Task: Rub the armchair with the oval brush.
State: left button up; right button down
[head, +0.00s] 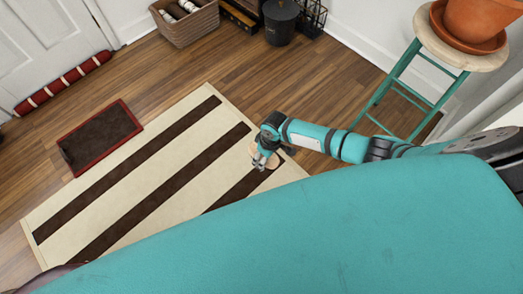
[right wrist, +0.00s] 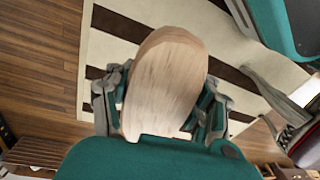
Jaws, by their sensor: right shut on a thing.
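The oval brush (right wrist: 165,82) shows in the right wrist view as a pale wooden oval back; its bristles are hidden. My right gripper (right wrist: 163,105) is shut on it, with fingers on both sides. In the head view my right gripper (head: 262,163) is over the striped rug, and small tan parts of the brush (head: 275,162) show beside the fingers. I cannot make out the armchair for certain. A dark brown edge (head: 48,278) at the lower left of the head view is too cut off to name. My left gripper is not in view.
The striped rug (head: 110,190) lies on the wood floor (head: 160,85), with a red-edged doormat (head: 100,137) at its far left side. A teal stool (head: 408,82) with a potted plant pot (head: 475,20) stands at the right. A wicker basket (head: 187,25) and black bucket (head: 281,22) stand along the back.

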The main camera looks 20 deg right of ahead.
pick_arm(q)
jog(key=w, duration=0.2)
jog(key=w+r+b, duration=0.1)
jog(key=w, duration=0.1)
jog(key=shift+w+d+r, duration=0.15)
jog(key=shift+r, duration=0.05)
pick_arm(e)
jog(key=d+f, duration=0.2)
jog(key=d, duration=0.7)
jog(key=shift+w+d, duration=0.2)
jog(key=shift+d, duration=0.05)
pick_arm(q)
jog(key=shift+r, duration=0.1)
pick_arm(e)
jog(key=shift+r, duration=0.15)
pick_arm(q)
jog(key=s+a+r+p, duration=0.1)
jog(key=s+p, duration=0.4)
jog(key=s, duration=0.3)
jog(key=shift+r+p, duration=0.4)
pick_arm(e)
jog(key=shift+s+d+r, duration=0.1)
jog(key=shift+d+r, duration=0.05)
jog(key=shift+r, duration=1.3)
jog(key=shift+d+r, duration=0.15)
jog(key=shift+r, duration=1.3)
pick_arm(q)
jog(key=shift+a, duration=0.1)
